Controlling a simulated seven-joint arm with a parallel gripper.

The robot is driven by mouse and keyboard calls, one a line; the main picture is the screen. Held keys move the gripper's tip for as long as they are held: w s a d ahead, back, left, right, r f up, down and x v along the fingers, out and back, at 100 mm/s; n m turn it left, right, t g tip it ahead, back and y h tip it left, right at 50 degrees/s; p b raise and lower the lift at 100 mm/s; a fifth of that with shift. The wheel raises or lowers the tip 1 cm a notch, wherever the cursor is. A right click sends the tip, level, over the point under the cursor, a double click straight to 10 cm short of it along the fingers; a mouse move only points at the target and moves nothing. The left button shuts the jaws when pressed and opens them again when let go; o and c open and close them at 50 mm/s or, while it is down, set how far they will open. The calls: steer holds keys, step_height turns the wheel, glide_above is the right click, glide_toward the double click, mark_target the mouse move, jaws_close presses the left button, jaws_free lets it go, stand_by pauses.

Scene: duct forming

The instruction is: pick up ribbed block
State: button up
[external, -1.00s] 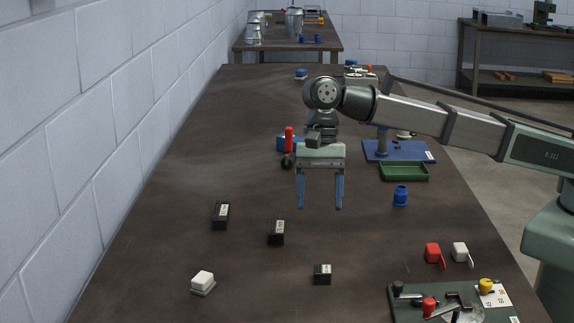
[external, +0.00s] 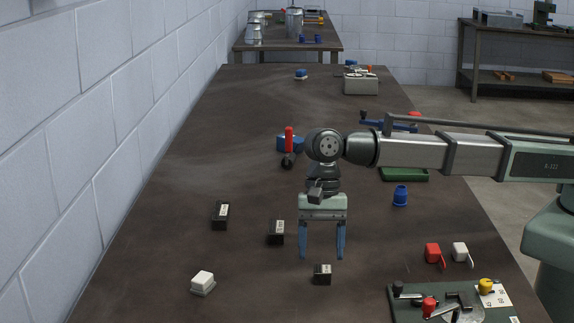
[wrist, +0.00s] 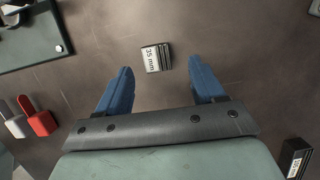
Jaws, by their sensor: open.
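A small dark block with a white label reading "35 mm" and grooves along one side, which looks like the ribbed block (wrist: 156,58), lies just beyond and between my fingertips in the wrist view. It also shows in the external view (external: 322,275), on the table just below my gripper (external: 322,257). My gripper is open and empty, its blue fingers pointing down above the table; they also show in the wrist view (wrist: 160,74). The fingers are not around the block. I cannot tell the exact height gap.
Two similar dark blocks, one nearer (external: 276,233) and one farther left (external: 220,215), stand on the table. A white block (external: 202,281) is at the front left. Red (external: 433,253) and white (external: 460,252) items and a green fixture board (external: 405,311) lie at the right.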

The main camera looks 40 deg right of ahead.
mark_target(323, 269)
steer(key=shift+x, duration=1.85)
steer(key=shift+s+d, duration=0.1)
steer(key=shift+s, duration=0.05)
steer(key=c, duration=1.3)
steer(key=shift+o, duration=0.2)
steer(key=shift+r, duration=0.15)
